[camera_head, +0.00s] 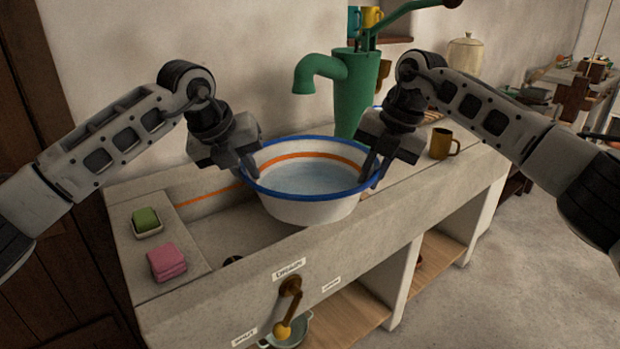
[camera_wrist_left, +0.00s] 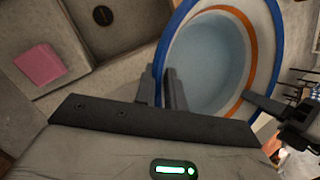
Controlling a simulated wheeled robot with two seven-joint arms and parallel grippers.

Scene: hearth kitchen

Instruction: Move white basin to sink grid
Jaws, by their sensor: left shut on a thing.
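The white basin (camera_head: 310,212), with a blue rim and an orange band inside, holds what looks like water. It is at the right part of the stone sink (camera_head: 215,240) and overlaps the sink's front edge in the head view. My left gripper (camera_head: 250,168) is shut on its left rim, and the wrist view shows the fingers at the basin (camera_wrist_left: 205,75). My right gripper (camera_head: 374,172) has its fingers around the right rim, apparently closed on it. The basin's underside contact is hidden. I cannot make out the sink grid; a dark round drain (camera_wrist_left: 103,15) shows in the wrist view.
A green pump (camera_head: 355,95) stands behind the basin, its spout near the back rim. A mustard mug (camera_head: 444,143) stands on the right counter. A green sponge in a dish (camera_head: 146,221) and pink cloths (camera_head: 166,262) lie on the left ledge. A brass drain lever (camera_head: 290,300) projects from the front.

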